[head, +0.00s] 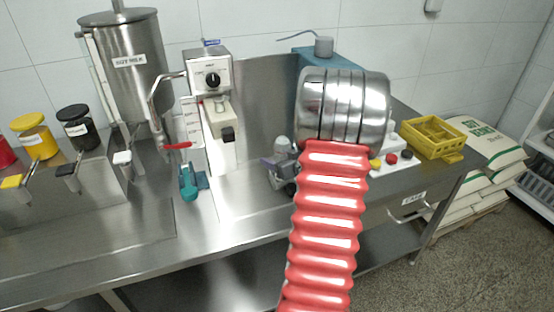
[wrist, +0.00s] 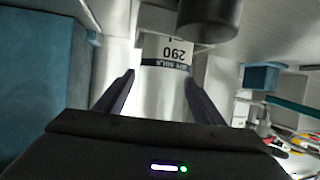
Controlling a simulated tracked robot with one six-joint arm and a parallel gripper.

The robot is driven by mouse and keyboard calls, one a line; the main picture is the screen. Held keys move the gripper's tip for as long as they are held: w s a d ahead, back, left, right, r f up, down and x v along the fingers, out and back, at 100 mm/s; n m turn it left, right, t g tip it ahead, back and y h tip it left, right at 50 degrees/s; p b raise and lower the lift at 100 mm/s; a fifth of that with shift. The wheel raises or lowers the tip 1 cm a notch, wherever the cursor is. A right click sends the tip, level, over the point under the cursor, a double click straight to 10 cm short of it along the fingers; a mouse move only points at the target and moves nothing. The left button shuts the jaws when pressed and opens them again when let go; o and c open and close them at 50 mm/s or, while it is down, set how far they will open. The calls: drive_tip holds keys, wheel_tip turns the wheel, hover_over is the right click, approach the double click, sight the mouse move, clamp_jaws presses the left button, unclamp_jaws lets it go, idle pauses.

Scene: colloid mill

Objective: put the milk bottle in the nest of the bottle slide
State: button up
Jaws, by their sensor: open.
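In the wrist view my gripper (wrist: 157,82) has its two dark fingers spread apart. Beyond the fingertips is a white label (wrist: 167,52) reading "SOY MILK 290" upside down; it looks to be on the milk bottle. I cannot tell whether the fingers touch anything. In the head view a pale rounded top (head: 282,146), probably the bottle's, stands beside my gripper (head: 276,168), which is mostly hidden by my arm. A teal handle (head: 188,186) sits on the counter below the dispenser; I cannot tell whether it belongs to the bottle slide. The nest cannot be made out.
The dispenser (head: 211,80) has a dial and a red-handled lever (head: 177,145). A steel soy milk tank (head: 130,65) and lidded yellow (head: 36,138) and black (head: 77,130) jars stand left. A yellow crate (head: 433,138) is at right. A dark cylinder (wrist: 209,18) hangs near the label.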

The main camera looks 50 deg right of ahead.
drive_tip(key=v, duration=1.2)
drive_tip(key=shift+d, duration=0.1)
idle(0.6)
